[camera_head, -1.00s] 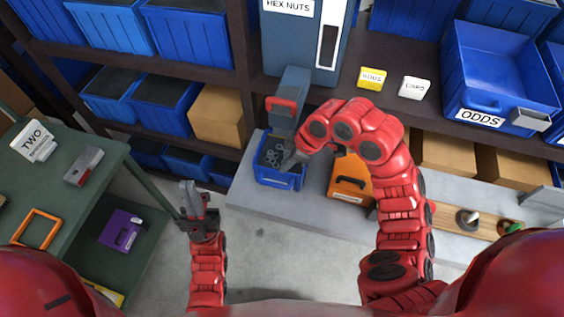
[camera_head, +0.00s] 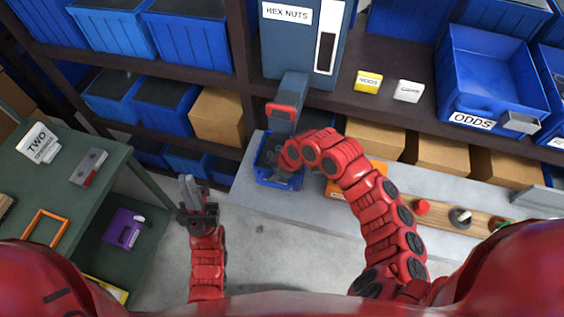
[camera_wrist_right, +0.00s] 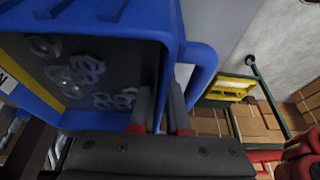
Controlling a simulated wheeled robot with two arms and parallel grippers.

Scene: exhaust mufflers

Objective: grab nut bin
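The nut bin, a small blue bin (camera_head: 278,184) with grey hex nuts in it, sits on the grey ledge below the hex nut dispenser (camera_head: 290,45). In the right wrist view the blue bin (camera_wrist_right: 172,28) fills the upper left, with several nuts inside and a blue handle at its right. My right gripper (camera_wrist_right: 162,112) is at the bin, its two fingers apart with the bin's side wall seen between them. Contact cannot be told; my arm covers part of the bin in the head view. My left gripper (camera_head: 195,192) is open and empty, left of the bin.
An orange bin (camera_head: 337,193) stands right of the nut bin, partly behind my right arm. A wooden board (camera_head: 440,217) with small parts lies further right. A green table (camera_head: 70,200) stands at left. Shelves with blue bins and cardboard boxes line the back.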

